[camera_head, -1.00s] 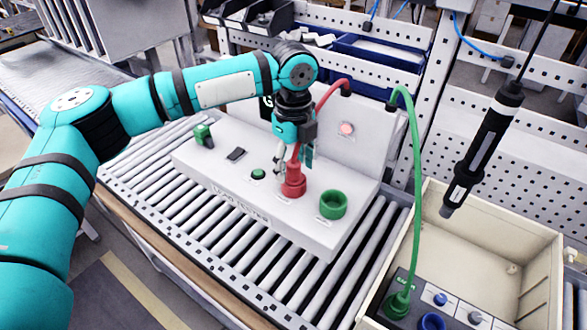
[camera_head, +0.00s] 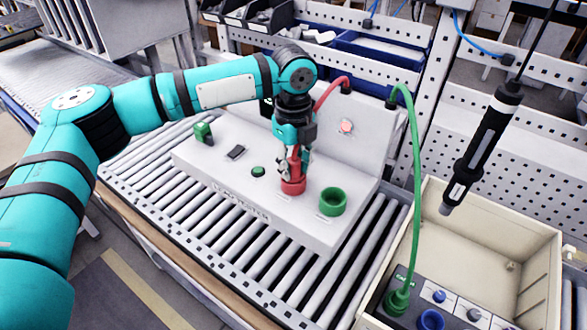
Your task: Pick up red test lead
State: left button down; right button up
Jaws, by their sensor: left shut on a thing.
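The red test lead (camera_head: 327,92) runs from the upright back panel of the white tester (camera_head: 245,200) down behind my left gripper. Its red plug end is at the red socket (camera_head: 293,187) on the tester's top. My left gripper (camera_head: 292,170) points down over this socket and is shut on the plug end of the red lead. The fingers partly cover the plug, so I cannot tell whether it is still seated in the socket. My right gripper is not in view.
An empty green socket (camera_head: 333,202) is just right of the red one. A green lead (camera_head: 416,180) arches from the panel into a beige box (camera_head: 470,238) at right. A black screwdriver (camera_head: 482,145) hangs above the box. Rollers (camera_head: 215,235) lie in front of the tester.

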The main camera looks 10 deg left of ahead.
aim_at(294, 160)
pick_arm(q)
jog(key=shift+r, duration=0.1)
jog(key=shift+r+b, duration=0.45)
jog(key=shift+r, duration=0.1)
notch_tip(294, 160, up, 2)
jog(key=shift+r+b, duration=0.1)
jog(key=shift+b, duration=0.55)
jog(key=s+d+r+b, duration=0.1)
jog(key=s+b, duration=0.3)
jog(key=s, duration=1.2)
jog(key=shift+d+r, duration=0.3)
jog(key=shift+d, duration=0.25)
jog(key=shift+w+f, duration=0.1)
